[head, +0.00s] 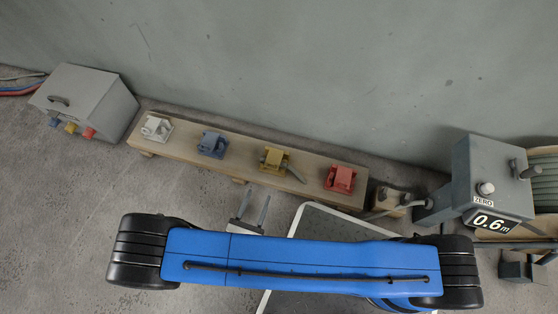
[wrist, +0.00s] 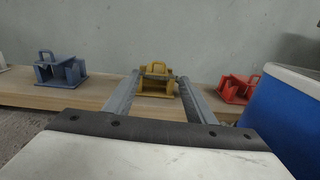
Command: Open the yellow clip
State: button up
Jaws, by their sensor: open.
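The yellow clip (head: 273,160) sits on the wooden bench, between the blue clip and the red clip. A short grey piece of conduit (head: 296,173) sticks out of its right side. In the wrist view the yellow clip (wrist: 156,88) is straight ahead, with a loop on top and a dark bar across it. I cannot tell whether its lid is open or closed. My gripper (head: 257,195) is open and empty, in front of the bench. In the wrist view my gripper's two fingers (wrist: 160,78) frame the clip from either side, apparently short of it.
The wooden bench (head: 225,170) also bears a white clip (head: 156,128), a blue clip (head: 212,144) and a red clip (head: 340,180). A grey box (head: 90,95) stands left. A meter (head: 490,175) reading 0.6 m and a reel (head: 545,190) stand right. A wall is behind.

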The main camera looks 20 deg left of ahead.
aim_at(271, 165)
jog(key=shift+n+y, duration=0.3)
jog(key=w, duration=0.5)
jog(key=w+a, duration=0.1)
jog(key=w, duration=0.5)
jog(key=w+f, duration=0.1)
jog(key=w, duration=0.4)
jog(key=shift+w+a+f, duration=0.1)
jog(key=shift+w+a, duration=0.1)
jog(key=shift+w, duration=0.2)
grip_shut()
